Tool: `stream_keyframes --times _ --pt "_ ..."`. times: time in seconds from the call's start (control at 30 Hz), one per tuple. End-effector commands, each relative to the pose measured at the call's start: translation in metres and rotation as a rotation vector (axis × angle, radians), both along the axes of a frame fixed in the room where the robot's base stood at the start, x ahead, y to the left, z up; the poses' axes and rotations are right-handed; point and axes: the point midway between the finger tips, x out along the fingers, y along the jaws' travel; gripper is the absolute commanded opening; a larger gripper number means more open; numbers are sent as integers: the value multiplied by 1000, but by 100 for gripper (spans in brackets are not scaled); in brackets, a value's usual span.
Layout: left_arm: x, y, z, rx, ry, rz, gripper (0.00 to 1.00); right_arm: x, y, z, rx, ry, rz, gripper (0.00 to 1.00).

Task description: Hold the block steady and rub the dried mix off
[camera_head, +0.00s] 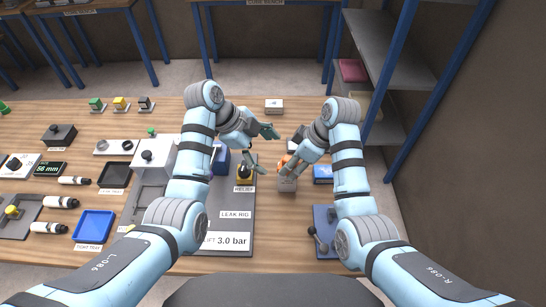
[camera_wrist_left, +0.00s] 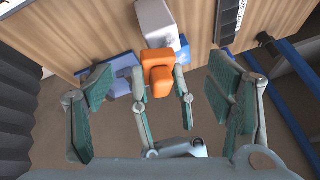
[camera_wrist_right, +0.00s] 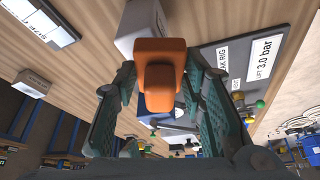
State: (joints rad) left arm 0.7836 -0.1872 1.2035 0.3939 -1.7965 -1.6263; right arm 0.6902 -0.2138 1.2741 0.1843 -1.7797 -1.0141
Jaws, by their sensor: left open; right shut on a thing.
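A pale grey block (camera_head: 287,184) stands on the wooden table, right of the leak rig board. My right gripper (camera_head: 290,162) is shut on an orange piece (camera_wrist_right: 163,65), which lies against or just in front of the block; I cannot tell if they touch. The block (camera_wrist_left: 157,24) and the orange piece (camera_wrist_left: 157,75) also show in the left wrist view, with the right fingers on either side of the orange. My left gripper (camera_head: 264,147) is open and empty, left of the block and the right gripper.
The grey leak rig board (camera_head: 236,235) with its yellow-black relief knob (camera_head: 244,172) lies left of the block. A blue plate (camera_head: 325,240) with a dark lever is in front right. A blue box (camera_head: 323,173) is close to the right. Bare wood lies in front of the block.

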Motion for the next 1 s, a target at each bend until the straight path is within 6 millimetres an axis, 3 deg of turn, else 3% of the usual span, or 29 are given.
stream_keyframes --times 0.4,0.77,1.0 --pt "9 -46 -80 0 1 -2 74 0 0 0 0 0 0 10" --pt "10 -52 -90 0 -2 -1 74 0 0 0 0 0 0 10" --pt "10 -52 -90 0 -1 -2 37 0 0 0 0 0 0 10"
